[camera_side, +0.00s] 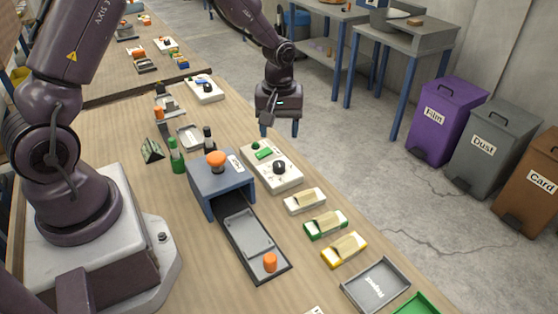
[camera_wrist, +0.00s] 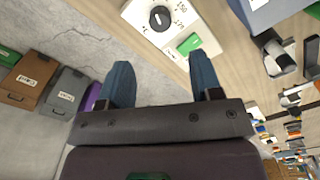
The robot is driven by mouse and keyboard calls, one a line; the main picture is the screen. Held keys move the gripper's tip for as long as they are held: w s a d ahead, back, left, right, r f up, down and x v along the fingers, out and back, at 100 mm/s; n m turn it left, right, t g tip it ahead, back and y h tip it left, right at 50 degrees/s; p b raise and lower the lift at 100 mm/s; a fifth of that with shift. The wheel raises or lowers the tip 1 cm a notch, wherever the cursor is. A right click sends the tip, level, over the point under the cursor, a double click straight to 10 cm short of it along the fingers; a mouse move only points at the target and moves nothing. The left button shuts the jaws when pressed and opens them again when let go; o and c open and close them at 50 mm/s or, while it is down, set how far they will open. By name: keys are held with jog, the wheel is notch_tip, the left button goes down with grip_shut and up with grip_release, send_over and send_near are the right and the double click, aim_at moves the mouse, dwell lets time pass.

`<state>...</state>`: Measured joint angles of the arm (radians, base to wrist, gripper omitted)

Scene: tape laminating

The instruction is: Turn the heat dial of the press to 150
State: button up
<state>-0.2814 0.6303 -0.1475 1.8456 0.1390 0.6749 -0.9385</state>
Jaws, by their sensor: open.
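The heat dial is a black round knob (camera_side: 279,167) on a white control box (camera_side: 262,178) beside the blue-grey press (camera_side: 210,185). In the wrist view the dial (camera_wrist: 160,18) shows near the top edge, with small printed numbers around it and a pale mark on top. I cannot tell surely which number the mark faces. A green block (camera_wrist: 190,44) sits on the same box. My gripper (camera_side: 281,125) is open and empty, above and behind the box in the side view. In the wrist view its two blue fingers (camera_wrist: 162,75) are wide apart, and the dial is beyond them.
The press has an orange knob (camera_side: 216,158) on top and a tray (camera_side: 248,240) sliding out in front. Dark and green bottles (camera_side: 177,155) stand left of it. Several tape blocks (camera_side: 325,222) line the table's right edge. Bins (camera_side: 446,118) stand on the floor.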

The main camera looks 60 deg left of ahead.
aim_at(279, 163)
notch_tip(279, 163, down, 10)
jog(key=shift+r, duration=0.1)
dwell(0.4)
jog(key=c, duration=0.9)
